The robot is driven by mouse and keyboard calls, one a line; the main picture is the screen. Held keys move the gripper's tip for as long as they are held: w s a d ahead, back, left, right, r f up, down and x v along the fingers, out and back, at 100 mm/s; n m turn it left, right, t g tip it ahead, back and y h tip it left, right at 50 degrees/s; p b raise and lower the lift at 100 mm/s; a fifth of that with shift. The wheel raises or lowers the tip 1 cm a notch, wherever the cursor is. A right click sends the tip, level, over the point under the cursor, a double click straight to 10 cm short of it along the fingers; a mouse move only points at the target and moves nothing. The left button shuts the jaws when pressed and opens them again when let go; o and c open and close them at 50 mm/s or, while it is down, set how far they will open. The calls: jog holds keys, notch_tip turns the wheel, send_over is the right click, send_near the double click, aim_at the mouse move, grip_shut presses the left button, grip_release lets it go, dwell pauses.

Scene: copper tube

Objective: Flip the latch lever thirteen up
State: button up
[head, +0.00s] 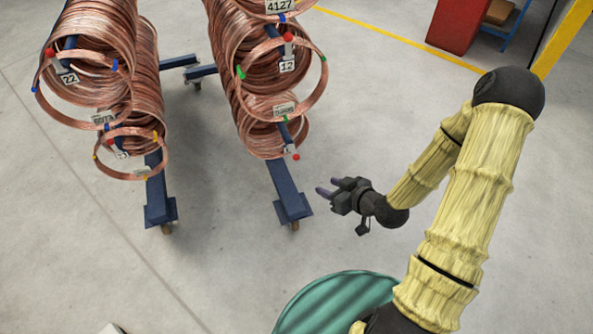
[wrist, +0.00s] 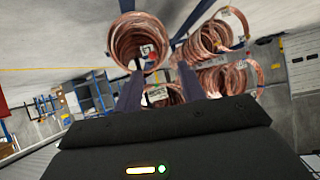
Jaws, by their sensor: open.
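The lower latch lever on the right rack has a red ball end (head: 296,157) pointing down past a small white tag (head: 290,149). The tag's number is too small to read surely; it sits below the lever tagged 12 (head: 287,66), whose red ball (head: 288,37) points up. My gripper (head: 328,187) is open and empty, right of and below the lower lever in the head view, apart from it. In the wrist view, my two dark fingers (wrist: 160,68) frame a copper coil (wrist: 125,45) with a tag and a red ball near it.
Copper coils (head: 255,60) hang on the right rack, with more coils (head: 95,35) on the left rack. A blue rack foot (head: 290,207) stands on the floor left of my gripper. A green ribbed round object (head: 335,300) is below it. Floor between the racks is clear.

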aim_at(298, 159)
notch_tip(298, 159, down, 7)
jog(key=w+m+t+y+b, duration=0.1)
jog(key=m+t+y+b, duration=0.1)
jog(key=t+b, duration=0.4)
jog(key=m+b, duration=0.1)
jog(key=b, duration=0.2)
jog(key=shift+w+a+r, duration=0.15)
jog(key=b+x, duration=0.1)
jog(key=x, duration=0.4)
jog(key=b+x, duration=0.2)
jog(key=x, duration=0.4)
jog(key=b+x, duration=0.2)
jog(key=x, duration=0.4)
jog(key=shift+w+r, duration=0.2)
jog(key=shift+r, duration=0.05)
